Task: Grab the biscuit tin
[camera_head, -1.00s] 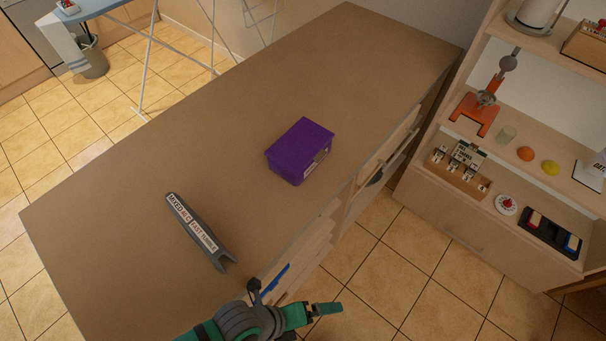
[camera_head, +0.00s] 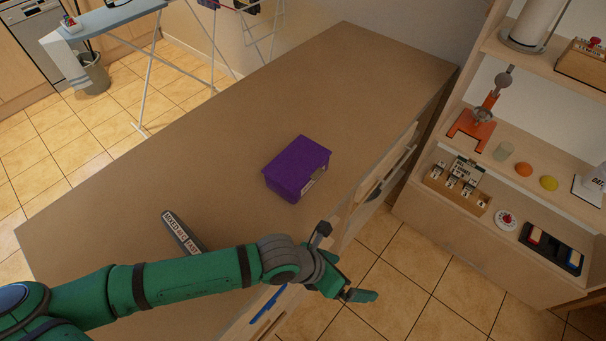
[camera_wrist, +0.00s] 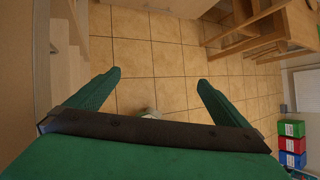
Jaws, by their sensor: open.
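The biscuit tin looks to be the purple lidded box (camera_head: 297,168) on the brown counter, near its right edge, with a pale label on its right side. My gripper (camera_head: 362,296) is in front of it and to its right, past the counter's edge and apart from the box. The box does not show in the wrist view.
A grey tool with a label (camera_head: 182,232) lies on the counter (camera_head: 250,110), partly hidden behind my arm. Shelves (camera_head: 480,250) with small items stand at the right. An ironing board (camera_head: 110,18) is at the back left. Much of the counter is bare.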

